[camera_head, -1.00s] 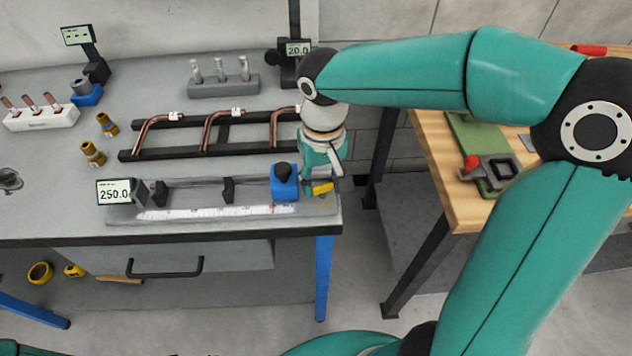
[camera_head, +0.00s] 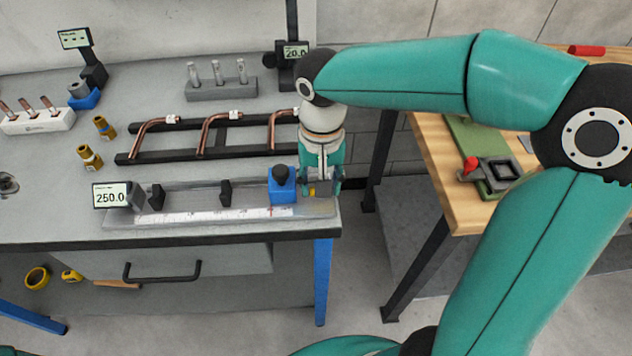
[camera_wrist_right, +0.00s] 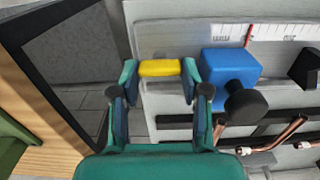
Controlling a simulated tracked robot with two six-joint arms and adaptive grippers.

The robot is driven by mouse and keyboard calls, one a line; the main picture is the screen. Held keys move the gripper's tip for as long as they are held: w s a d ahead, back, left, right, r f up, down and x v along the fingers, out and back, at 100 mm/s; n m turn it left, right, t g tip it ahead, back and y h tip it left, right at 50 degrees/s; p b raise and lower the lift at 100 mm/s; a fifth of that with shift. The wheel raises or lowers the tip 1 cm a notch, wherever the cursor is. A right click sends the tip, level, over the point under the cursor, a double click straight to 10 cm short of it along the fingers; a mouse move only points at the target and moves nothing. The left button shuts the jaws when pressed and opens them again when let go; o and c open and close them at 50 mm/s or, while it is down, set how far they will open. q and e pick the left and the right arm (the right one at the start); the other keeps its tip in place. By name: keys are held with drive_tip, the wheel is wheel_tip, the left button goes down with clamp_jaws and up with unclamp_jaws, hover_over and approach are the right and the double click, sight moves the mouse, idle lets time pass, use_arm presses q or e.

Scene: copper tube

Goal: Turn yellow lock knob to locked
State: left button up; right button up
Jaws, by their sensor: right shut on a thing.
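The yellow lock knob (camera_wrist_right: 160,68) is a short bar beside the blue block (camera_wrist_right: 230,72) of the measuring fixture. In the right wrist view it lies crosswise between the two fingers of my right gripper (camera_wrist_right: 160,80), which is shut on it, one finger at each end. In the head view my right gripper (camera_head: 321,186) is at the right end of the fixture, next to the blue block (camera_head: 283,186) with its black round knob. There only a small part of the yellow knob (camera_head: 312,191) shows; the gripper hides the rest. My left gripper is not in view.
The fixture has a white scale (camera_head: 215,215) and a display (camera_head: 111,195) reading 250.0. Behind it, bent copper tubes (camera_head: 207,132) lie on a black rack (camera_head: 180,153). The bench's right edge is close to my gripper. A wooden table (camera_head: 440,155) stands to the right.

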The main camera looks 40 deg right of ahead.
drive_tip(key=o, duration=1.1)
drive_tip(key=shift+a, duration=0.15)
drive_tip(key=shift+o, duration=0.2)
drive_tip(key=shift+r, duration=0.1)
drive_tip(key=shift+r, duration=0.2)
wheel_tip(320, 180, up, 7)
drive_tip(key=shift+r, duration=0.2)
